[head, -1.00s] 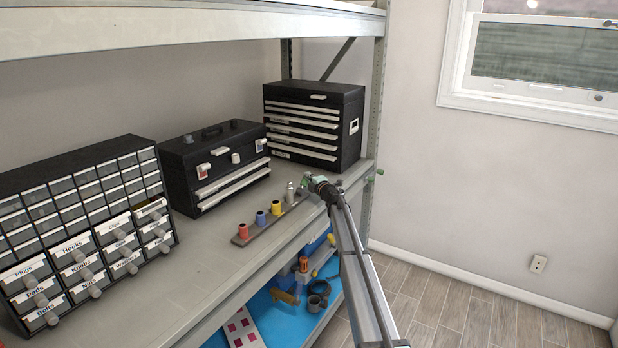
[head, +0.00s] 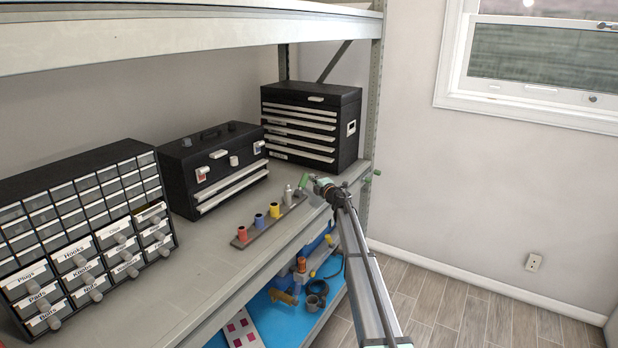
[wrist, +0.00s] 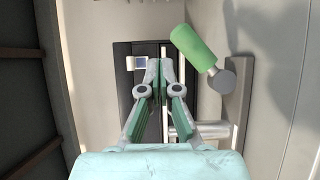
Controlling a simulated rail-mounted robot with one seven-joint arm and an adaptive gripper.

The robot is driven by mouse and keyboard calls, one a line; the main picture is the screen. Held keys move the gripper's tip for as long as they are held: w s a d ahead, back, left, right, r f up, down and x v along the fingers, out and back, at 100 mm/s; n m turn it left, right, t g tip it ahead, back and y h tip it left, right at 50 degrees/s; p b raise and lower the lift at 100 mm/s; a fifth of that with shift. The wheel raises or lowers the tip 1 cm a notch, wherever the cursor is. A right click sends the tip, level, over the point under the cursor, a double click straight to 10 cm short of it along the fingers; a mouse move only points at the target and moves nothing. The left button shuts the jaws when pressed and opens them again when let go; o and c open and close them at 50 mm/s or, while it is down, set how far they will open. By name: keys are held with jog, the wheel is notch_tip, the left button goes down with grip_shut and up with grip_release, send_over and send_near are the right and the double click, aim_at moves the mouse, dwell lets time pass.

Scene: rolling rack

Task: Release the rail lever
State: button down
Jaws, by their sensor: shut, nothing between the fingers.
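A lever with a green cylindrical handle (wrist: 194,48) and a round grey pivot shows in the wrist view, up and right of my fingers. It slants away from the pivot, above a grey bar. My gripper (wrist: 159,64) has its fingertips together with nothing between them, and it is apart from the handle. Another green knob (head: 377,172) sits at the shelf post.
A small black toolbox (head: 225,168) and a black drawer chest (head: 312,126) stand behind the rail. A labelled drawer cabinet (head: 85,235) is at the left. The upper shelf (head: 180,35) hangs overhead. The front of the shelf (head: 190,275) is clear.

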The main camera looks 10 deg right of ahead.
jog(key=s, duration=0.1)
jog(key=s+d+r+p, duration=0.1)
jog(key=s+d, duration=0.1)
jog(key=s, duration=0.1)
jog(key=shift+r, duration=0.4)
jog(key=shift+d, duration=0.15)
